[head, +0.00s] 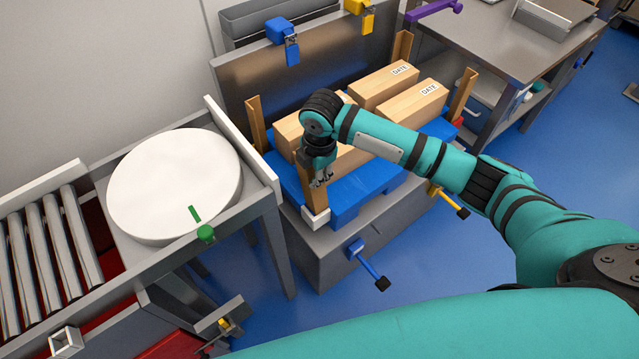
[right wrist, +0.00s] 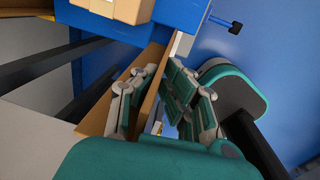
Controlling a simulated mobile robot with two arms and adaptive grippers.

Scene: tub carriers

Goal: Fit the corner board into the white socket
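The brown corner board (head: 318,190) stands nearly upright at the front corner of the blue pallet. My right gripper (head: 322,178) is at it and hides part of it. In the right wrist view one flange of the board (right wrist: 151,97) runs between the two fingers, which look closed on it. The white socket (head: 315,218) sits at the pallet's front corner, right at the board's lower end. Whether the board's foot is inside the socket or just above it I cannot tell. My left gripper is not in view.
Cardboard boxes (head: 384,84) stand on the blue pallet (head: 362,192). Other corner boards stand at the left (head: 256,122), back (head: 402,45) and right (head: 463,92) corners. A round white turntable (head: 172,182) is at left. Blue (head: 368,264) and yellow (head: 450,201) handles stick out in front.

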